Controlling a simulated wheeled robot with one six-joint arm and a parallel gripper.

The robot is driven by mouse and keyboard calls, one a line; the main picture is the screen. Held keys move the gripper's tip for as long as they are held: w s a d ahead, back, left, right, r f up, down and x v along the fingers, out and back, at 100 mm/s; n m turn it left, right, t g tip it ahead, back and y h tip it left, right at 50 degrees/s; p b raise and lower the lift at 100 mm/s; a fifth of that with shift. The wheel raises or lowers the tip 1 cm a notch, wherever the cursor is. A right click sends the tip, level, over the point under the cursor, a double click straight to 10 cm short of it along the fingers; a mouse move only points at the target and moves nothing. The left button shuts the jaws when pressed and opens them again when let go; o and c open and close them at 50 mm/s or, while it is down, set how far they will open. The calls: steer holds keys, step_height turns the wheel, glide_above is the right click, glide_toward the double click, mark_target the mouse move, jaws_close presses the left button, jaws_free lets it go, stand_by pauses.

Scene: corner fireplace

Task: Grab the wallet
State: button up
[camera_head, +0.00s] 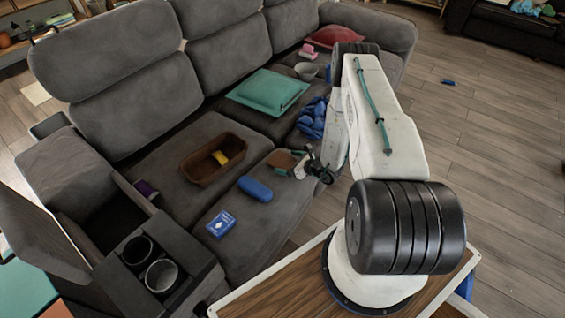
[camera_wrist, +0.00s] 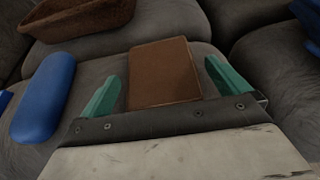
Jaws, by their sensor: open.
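The wallet (camera_wrist: 163,74) is a flat brown rectangle lying on the grey sofa seat. In the head view the wallet (camera_head: 282,158) lies near the seat's front, right of the blue case. My gripper (camera_wrist: 165,85) is open, with one green finger on each side of the wallet's near part in the wrist view. Nothing is visibly clamped, and I cannot tell how far above the seat the fingers are. In the head view my gripper (camera_head: 296,168) is at the wallet, partly hidden by my wrist.
A blue case (camera_head: 255,189) lies left of the wallet, with a brown basket (camera_head: 192,172) behind it. A blue card box (camera_head: 221,224) sits near the seat's front. A blue cloth bundle (camera_head: 312,118) and a teal cushion (camera_head: 267,92) lie farther back.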

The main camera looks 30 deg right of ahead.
steer(key=shift+x, duration=0.95)
steer(key=c, duration=0.9)
steer(key=shift+r, duration=0.1)
